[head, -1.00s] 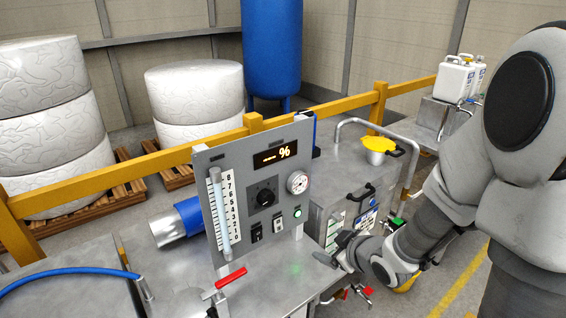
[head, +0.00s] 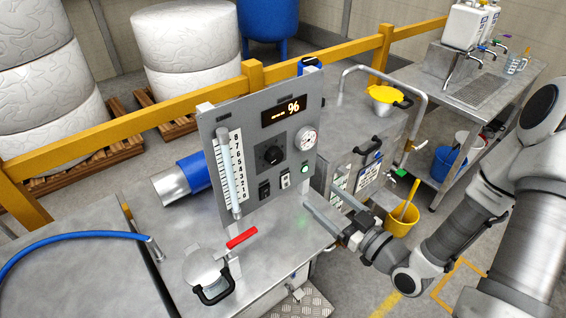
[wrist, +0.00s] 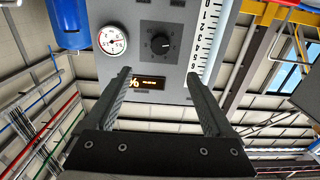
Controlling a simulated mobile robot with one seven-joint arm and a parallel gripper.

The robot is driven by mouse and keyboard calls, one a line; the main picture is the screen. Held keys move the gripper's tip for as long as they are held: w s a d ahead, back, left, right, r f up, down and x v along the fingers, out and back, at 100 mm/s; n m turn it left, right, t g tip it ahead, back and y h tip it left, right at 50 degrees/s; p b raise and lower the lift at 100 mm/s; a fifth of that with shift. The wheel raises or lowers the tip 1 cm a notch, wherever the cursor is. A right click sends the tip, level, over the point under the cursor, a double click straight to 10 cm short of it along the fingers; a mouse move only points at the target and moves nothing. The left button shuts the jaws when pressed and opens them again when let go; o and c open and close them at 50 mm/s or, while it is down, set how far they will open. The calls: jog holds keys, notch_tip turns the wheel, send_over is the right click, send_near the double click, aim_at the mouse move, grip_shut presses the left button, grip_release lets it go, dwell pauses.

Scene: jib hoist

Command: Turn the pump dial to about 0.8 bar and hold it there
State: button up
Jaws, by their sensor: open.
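The pump dial is a black knob (head: 272,155) on a dark square plate in the middle of the grey control panel (head: 212,150). It also shows in the wrist view (wrist: 161,44), where the picture is upside down. A round white gauge (head: 306,138) sits to its right, and it shows in the wrist view too (wrist: 113,40); its reading is too small to tell. My gripper (head: 324,212) is to the right of the panel's lower edge, apart from the knob. In the wrist view my gripper (wrist: 165,90) has its two fingers wide apart with nothing between them.
The panel has a lit display (head: 284,111), a scale tube (head: 232,172), switches and a green-lit button (head: 304,169). A red-handled valve (head: 241,238) and a lidded pot (head: 207,275) stand on the bench before it. A yellow bucket (head: 402,220) stands on the floor at right.

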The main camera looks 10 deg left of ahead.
aim_at(277, 159)
jog(key=b+x, duration=1)
jog(key=x, duration=0.6)
jog(key=shift+w+a, duration=0.15)
jog(key=shift+a, duration=0.15)
jog(key=shift+c, duration=0.3)
jog(key=c, duration=1.3)
